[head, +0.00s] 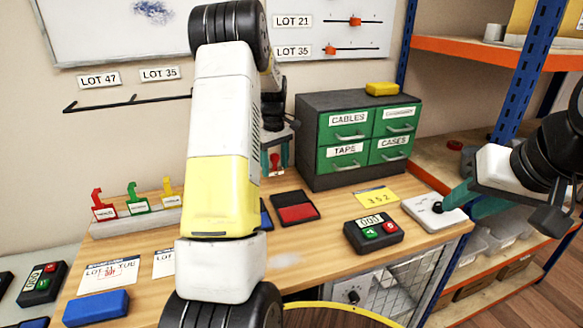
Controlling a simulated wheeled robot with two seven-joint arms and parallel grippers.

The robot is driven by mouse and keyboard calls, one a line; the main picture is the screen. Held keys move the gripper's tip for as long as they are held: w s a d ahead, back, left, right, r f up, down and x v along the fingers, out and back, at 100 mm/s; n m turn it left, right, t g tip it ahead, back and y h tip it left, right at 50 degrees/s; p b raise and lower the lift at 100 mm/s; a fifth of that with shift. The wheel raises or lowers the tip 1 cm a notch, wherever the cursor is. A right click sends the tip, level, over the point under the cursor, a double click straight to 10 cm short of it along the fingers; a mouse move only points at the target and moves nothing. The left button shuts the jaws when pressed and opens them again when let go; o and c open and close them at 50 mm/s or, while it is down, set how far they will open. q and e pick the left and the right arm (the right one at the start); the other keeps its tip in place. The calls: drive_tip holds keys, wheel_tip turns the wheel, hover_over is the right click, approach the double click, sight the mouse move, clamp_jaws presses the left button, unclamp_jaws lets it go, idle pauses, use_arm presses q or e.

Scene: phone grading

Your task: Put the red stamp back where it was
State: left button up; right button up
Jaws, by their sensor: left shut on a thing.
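The red stamp (275,161) is upright between the fingers of my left gripper (276,168), which is shut on it in front of the green drawer cabinet's left side. My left arm covers part of the bench below. A dark ink pad with a red face (296,212) lies on the bench just in front of the stamp. The stamp's earlier resting place cannot be told from this view. My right gripper (455,206) is at the right, by a white device (427,215) with a dark knob; its finger opening is unclear.
The green drawer cabinet (310,125) stands at the back. A keypad box (373,237) and yellow note (376,197) lie at right. Red, green and yellow tags (137,203) stand at left, behind a printed card (92,278) and blue block (96,309). A blue pad is mostly hidden.

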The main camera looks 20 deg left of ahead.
sight(275, 173)
use_arm(q)
drive_tip(key=shift+w+a, duration=0.1)
drive_tip(key=shift+w, duration=0.15)
drive_tip(key=shift+w+a+f, duration=0.1)
drive_tip(key=shift+w+f, duration=0.05)
drive_tip(key=shift+f, duration=1.6)
drive_tip(key=o, duration=1)
drive_tip(key=shift+f, duration=0.15)
drive_tip(key=shift+o, duration=0.2)
